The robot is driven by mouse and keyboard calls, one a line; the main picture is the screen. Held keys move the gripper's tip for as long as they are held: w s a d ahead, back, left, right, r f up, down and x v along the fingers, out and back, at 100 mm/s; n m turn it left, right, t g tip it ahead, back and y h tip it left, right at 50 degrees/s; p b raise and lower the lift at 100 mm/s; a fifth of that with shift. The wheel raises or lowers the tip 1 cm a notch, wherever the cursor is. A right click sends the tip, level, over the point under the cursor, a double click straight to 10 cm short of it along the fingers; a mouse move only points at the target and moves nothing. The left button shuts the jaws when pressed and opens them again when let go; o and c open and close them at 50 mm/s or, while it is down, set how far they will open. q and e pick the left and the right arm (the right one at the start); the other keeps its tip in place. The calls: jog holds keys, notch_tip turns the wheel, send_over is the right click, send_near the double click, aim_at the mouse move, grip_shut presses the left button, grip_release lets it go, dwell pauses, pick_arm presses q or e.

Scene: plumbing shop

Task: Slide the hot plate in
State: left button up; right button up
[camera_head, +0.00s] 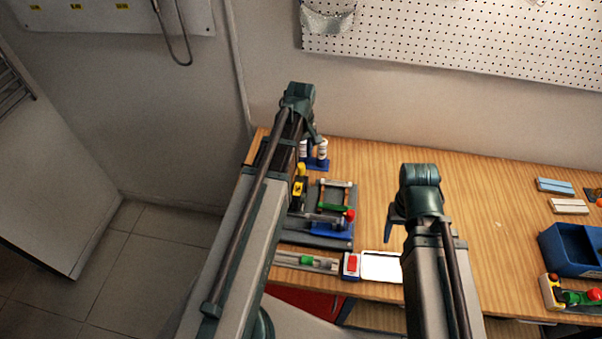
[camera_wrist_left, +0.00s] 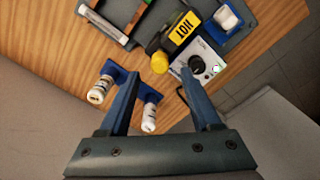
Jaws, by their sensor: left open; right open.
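A yellow block lettered HOT (camera_wrist_left: 184,33), which I take for the hot plate's marked part, sits by a grey control box with a black dial (camera_wrist_left: 197,66) in the left wrist view. In the head view, its yellow part (camera_head: 299,186) is partly hidden behind my left arm. My left gripper (camera_wrist_left: 160,76) is open; its fingers frame a round yellow-and-dark part (camera_wrist_left: 159,61) in the picture, and contact cannot be told. My right gripper (camera_head: 397,222) hangs over the bench, its fingers mostly hidden. A dark fixture with green and red parts (camera_head: 334,196) lies right of the yellow part.
A blue rack with white bottles (camera_head: 316,159) stands at the back left, and shows close to my left fingers in the wrist view. A white tray (camera_head: 381,266) lies at the front edge. A blue bin (camera_head: 569,250) stands right. The bench middle right is clear.

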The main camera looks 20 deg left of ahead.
aim_at(301, 165)
pick_arm(q)
notch_tip(301, 165, down, 6)
jog(key=b, duration=0.4)
jog(key=shift+r, duration=0.25)
jog(key=shift+c, duration=0.3)
grip_shut()
dwell(0.8)
